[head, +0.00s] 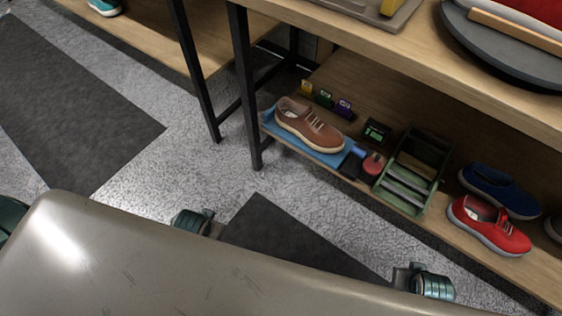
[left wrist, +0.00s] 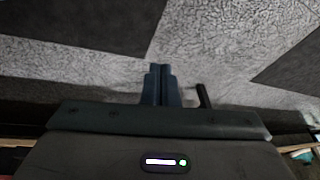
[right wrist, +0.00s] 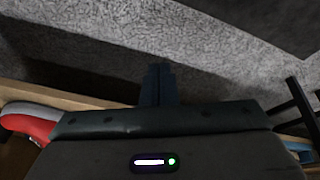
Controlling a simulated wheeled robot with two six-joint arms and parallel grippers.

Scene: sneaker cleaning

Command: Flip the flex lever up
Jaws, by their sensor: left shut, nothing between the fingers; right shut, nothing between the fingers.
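I cannot make out a flex lever in any view. A grey round stand (head: 500,50) is at the top right of the head view, on the table top. A red thing (head: 545,8) and a wooden strip (head: 520,30) lie on it, cut off by the frame edge. My left gripper (left wrist: 160,82) is shut and empty in the left wrist view, with floor behind its fingers. My right gripper (right wrist: 158,82) is shut and empty in the right wrist view, also against the floor. Neither gripper shows clearly in the head view.
The table (head: 400,50) has black legs and a tray (head: 365,10). Its lower shelf (head: 335,78) holds a brown shoe (head: 310,125) on a blue mat, a green rack (head: 412,170), a blue shoe (head: 500,190) and a red shoe (head: 490,225). Open floor (head: 190,160) lies left.

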